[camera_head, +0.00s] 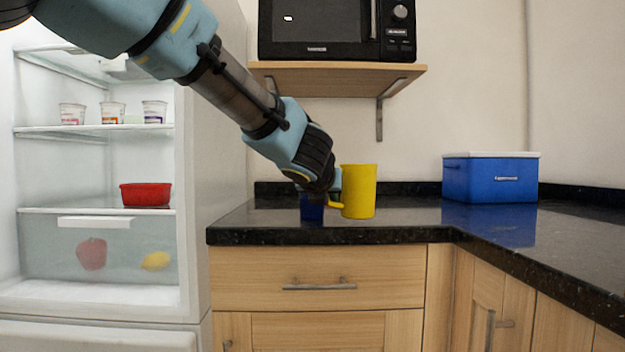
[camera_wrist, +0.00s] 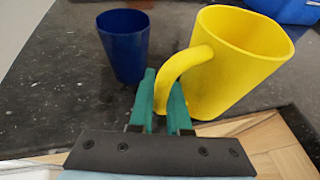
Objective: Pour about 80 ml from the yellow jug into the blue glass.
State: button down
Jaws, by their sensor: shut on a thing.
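The yellow jug (camera_head: 359,192) stands upright, or very nearly so, at the counter's front part; I cannot tell whether its base touches the granite. It also shows in the wrist view (camera_wrist: 235,62), with its handle toward my gripper and its inside looking empty from this angle. My gripper (camera_wrist: 165,97) has its green fingers shut on the jug's handle. The blue glass (camera_wrist: 124,47) stands upright to the left of the jug, apart from it. In the head view the glass (camera_head: 312,210) is partly hidden behind my gripper. Liquid is not visible in either vessel.
A blue cooler box (camera_head: 490,179) with a white lid stands on the dark granite counter (camera_head: 400,220) at the right. A microwave (camera_head: 338,28) sits on a wooden shelf (camera_head: 345,72) above. An open fridge (camera_head: 195,230) is at the left. The counter right of the jug is clear.

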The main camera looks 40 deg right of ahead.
jog(key=shift+r+p, duration=0.1)
jog(key=shift+p, duration=0.25)
